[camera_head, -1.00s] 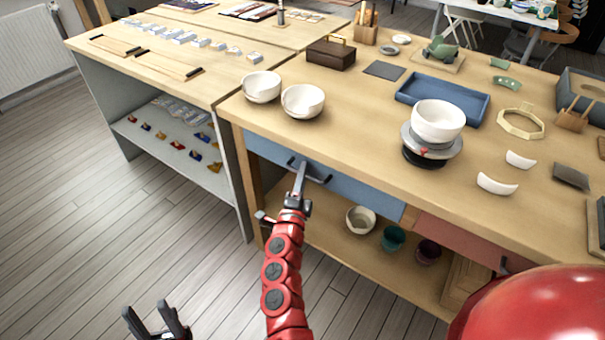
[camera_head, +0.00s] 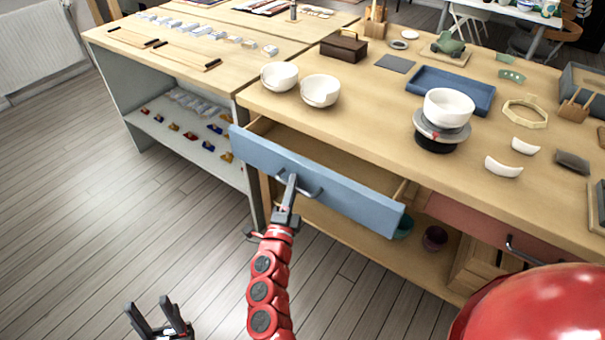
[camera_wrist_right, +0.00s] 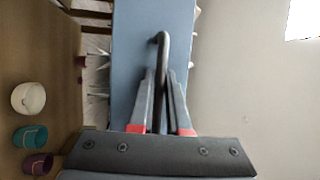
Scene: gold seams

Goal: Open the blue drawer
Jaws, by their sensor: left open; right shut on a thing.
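The blue drawer (camera_head: 340,193) sticks out from under the wooden worktop, partly open, and a strip of its inside shows behind the front panel. Its dark bar handle (camera_head: 313,190) is on the front. My right gripper (camera_head: 290,186) is shut on the handle. In the right wrist view the handle (camera_wrist_right: 163,45) runs between the two fingers of the gripper (camera_wrist_right: 160,95), against the blue front (camera_wrist_right: 130,60). My left gripper (camera_head: 155,308) is open and empty, low at the left above the floor.
White bowls (camera_head: 320,91) stand on the worktop (camera_head: 380,135) above the drawer. A red drawer (camera_head: 490,235) is to the right. Cups, including a purple one (camera_head: 435,238), stand on the shelf below. The floor (camera_head: 120,220) in front is clear.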

